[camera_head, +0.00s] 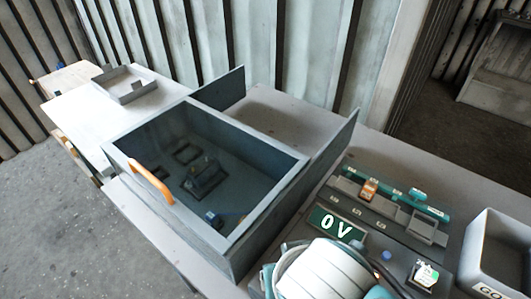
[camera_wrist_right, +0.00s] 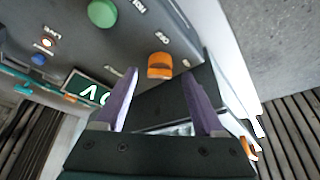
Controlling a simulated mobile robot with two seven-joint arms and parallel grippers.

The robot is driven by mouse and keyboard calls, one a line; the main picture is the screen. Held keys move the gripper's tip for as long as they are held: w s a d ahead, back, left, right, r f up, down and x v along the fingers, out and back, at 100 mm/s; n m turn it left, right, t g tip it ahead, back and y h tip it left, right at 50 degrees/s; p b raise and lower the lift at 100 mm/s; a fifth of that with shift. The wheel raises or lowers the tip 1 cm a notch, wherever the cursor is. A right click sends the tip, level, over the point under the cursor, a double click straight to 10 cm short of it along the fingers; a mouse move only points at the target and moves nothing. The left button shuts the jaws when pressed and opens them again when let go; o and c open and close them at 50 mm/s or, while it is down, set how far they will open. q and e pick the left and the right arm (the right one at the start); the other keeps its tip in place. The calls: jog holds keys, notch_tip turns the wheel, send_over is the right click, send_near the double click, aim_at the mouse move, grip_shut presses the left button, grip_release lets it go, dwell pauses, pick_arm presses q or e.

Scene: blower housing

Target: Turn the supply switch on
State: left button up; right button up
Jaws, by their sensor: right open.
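The supply panel shows in the right wrist view with an orange switch (camera_wrist_right: 160,65) on its grey face, with small lettering beside it. My right gripper (camera_wrist_right: 160,76) is open, its two purple fingers on either side of the switch in the picture. I cannot tell whether they touch it. The display (camera_head: 335,224) reads 0 V; it also shows in the right wrist view (camera_wrist_right: 86,88). In the head view my right forearm covers part of the panel and hides the gripper and switch. My left gripper is not in view.
A grey bin (camera_head: 497,255) stands at the right.

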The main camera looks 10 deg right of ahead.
jog(key=p+v, duration=0.1)
jog(key=v, duration=0.7)
jog(key=shift+r+p, duration=0.15)
jog(key=shift+p, duration=0.2)
jog(key=s+d+r+n+g, duration=0.1)
jog(key=s+d+r+n, duration=0.3)
jog(key=s+d+r, duration=0.5)
notch_tip(320, 180, up, 25)
jog(key=w+p, duration=0.1)
jog(key=p, duration=2.3)
jog(key=shift+d+y, duration=0.4)
jog(key=shift+d, duration=0.05)
